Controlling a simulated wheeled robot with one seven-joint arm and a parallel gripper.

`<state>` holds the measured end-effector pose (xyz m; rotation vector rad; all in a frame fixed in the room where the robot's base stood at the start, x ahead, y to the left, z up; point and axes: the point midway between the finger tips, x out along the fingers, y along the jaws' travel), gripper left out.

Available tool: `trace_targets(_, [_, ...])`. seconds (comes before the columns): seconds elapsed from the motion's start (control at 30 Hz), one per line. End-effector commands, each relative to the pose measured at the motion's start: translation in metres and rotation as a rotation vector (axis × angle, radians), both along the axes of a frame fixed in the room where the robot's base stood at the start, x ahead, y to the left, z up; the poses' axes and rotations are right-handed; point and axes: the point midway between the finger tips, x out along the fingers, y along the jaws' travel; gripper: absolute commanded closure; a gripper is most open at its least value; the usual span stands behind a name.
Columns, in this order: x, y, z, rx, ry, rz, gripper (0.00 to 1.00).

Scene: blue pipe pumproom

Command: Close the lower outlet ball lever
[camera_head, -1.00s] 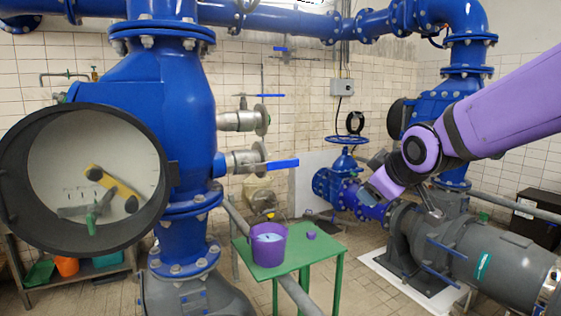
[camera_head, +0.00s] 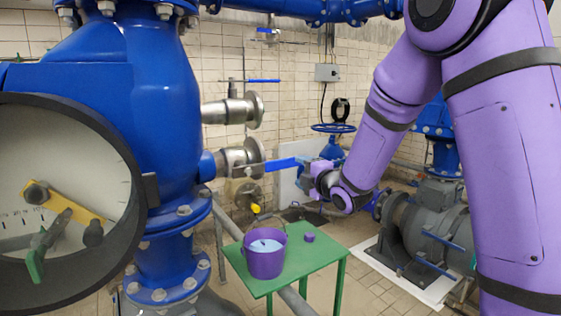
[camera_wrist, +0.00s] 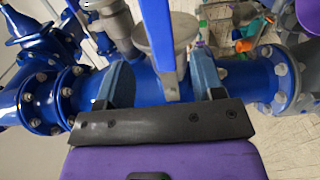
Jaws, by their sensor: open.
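The lower outlet ball valve (camera_head: 240,160) sticks out right from the big blue pipe body in the head view. Its blue lever (camera_head: 281,164) points right, roughly level, away from the pipe body. My gripper (camera_head: 308,168) is at the lever's outer end. In the wrist view the blue lever (camera_wrist: 168,42) runs between the two fingers of my open gripper (camera_wrist: 162,68), with a visible gap on each side. The round grey valve flange (camera_wrist: 160,35) shows behind the lever. The lever's outer tip is hard to make out in the head view.
An upper outlet valve (camera_head: 232,111) sits above, with a thin blue lever (camera_head: 263,81). A green table (camera_head: 312,263) below holds a purple bucket (camera_head: 265,257) and a small purple block (camera_head: 309,237). A large round gauge (camera_head: 60,210) stands at left.

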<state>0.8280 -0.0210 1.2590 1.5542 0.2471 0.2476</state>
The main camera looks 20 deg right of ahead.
Motion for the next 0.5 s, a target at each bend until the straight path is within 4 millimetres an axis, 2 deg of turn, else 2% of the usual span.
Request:
trace_targets(0.17, [0.019,0.006,0.0,0.0,-0.001,0.001,0.38])
trace_targets(0.5, [0.075,0.024,0.0,0.001,0.0,0.0,0.38])
